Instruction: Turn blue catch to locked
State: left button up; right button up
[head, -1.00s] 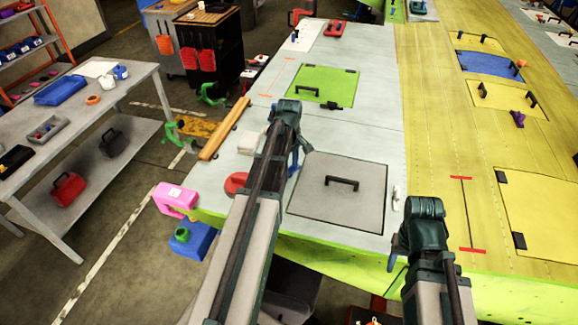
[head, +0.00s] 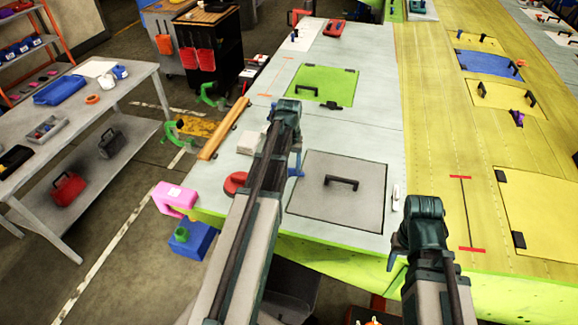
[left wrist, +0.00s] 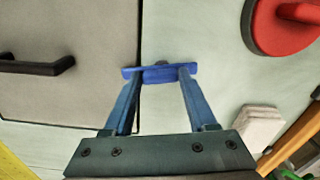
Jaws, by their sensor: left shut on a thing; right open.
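The blue catch (left wrist: 160,73) is a short bar beside the grey panel (left wrist: 65,70). In the left wrist view it lies crosswise, with its left end over the panel's edge. My left gripper (left wrist: 158,78) is shut on it, one blue finger near each end. In the head view the catch (head: 297,172) shows only partly, at the panel's left edge, behind my left arm. My left gripper (head: 296,160) is mostly hidden there too. My right gripper (head: 391,260) is open and apart from the catch, near the table's front edge; its fingers are barely visible.
A red round object (head: 235,183) and a white block (head: 250,143) lie left of the catch. The grey panel (head: 365,205) has a black handle (head: 341,182). A small white catch (head: 395,198) sits at its right. A pink box (head: 174,200) is at the table corner.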

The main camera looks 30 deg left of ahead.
aim_at(289, 168)
pick_arm(q)
jog(key=shift+m, duration=1.1)
jog(key=o, duration=1.4)
jog(key=shift+c, duration=0.2)
jog(key=shift+r, duration=0.15)
notch_tip(289, 168, up, 14)
jog(key=p, duration=1.3)
jog(key=shift+f+p, duration=0.25)
jog(key=shift+p, duration=0.15)
jog(key=shift+s+f, duration=0.1)
